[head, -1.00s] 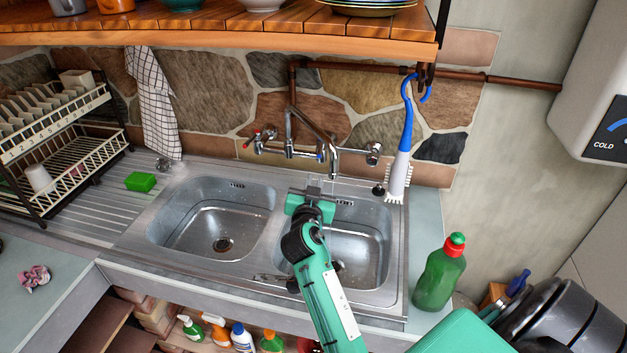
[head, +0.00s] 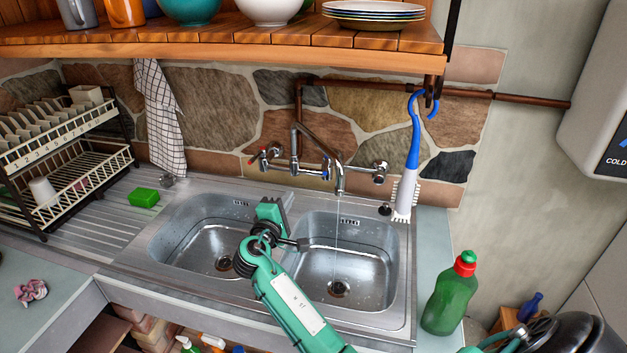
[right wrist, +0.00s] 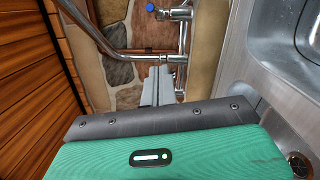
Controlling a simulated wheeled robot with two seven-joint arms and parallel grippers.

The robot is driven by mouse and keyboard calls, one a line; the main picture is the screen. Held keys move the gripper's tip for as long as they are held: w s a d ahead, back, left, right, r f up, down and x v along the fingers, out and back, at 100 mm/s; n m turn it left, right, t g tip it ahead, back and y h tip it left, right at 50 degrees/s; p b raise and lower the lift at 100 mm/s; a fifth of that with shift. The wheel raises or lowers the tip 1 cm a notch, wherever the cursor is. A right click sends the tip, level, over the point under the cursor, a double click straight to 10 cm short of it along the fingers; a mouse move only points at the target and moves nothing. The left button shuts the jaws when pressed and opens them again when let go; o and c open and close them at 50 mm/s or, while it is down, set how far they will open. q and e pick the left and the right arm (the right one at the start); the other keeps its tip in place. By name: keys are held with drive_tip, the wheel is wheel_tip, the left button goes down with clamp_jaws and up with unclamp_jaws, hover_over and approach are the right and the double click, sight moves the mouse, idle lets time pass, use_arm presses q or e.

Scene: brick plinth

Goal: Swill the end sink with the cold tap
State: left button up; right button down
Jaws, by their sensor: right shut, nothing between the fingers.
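The double sink has a left basin (head: 205,240) and a right end basin (head: 375,285). A thin stream of water (head: 336,235) falls from the tap spout (head: 340,182) into the end basin, near its drain (head: 339,288). The blue-marked cold tap (head: 326,172) is on the wall mixer; its blue end shows at the top of the right wrist view (right wrist: 150,7). The red-marked hot tap (head: 252,161) is at the left. My right gripper (head: 280,203) is shut and empty over the divider between the basins, apart from the taps. It also shows in the right wrist view (right wrist: 157,75).
A brush (head: 408,180) hangs at the right from a blue hook end. A green bottle (head: 449,295) stands right of the sink. A green sponge (head: 144,197) and a dish rack (head: 65,160) are at the left. A wooden shelf (head: 230,43) overhangs the taps.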

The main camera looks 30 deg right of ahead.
sight(326, 166)
drive_tip(key=w+d+r+p, duration=0.1)
drive_tip(key=w+d+p, duration=0.2)
drive_tip(key=d+p, duration=0.3)
drive_tip(key=d, duration=0.5)
drive_tip(key=shift+w+r+p, duration=0.15)
drive_tip(key=shift+w+p, duration=0.15)
drive_tip(key=shift+w, duration=0.05)
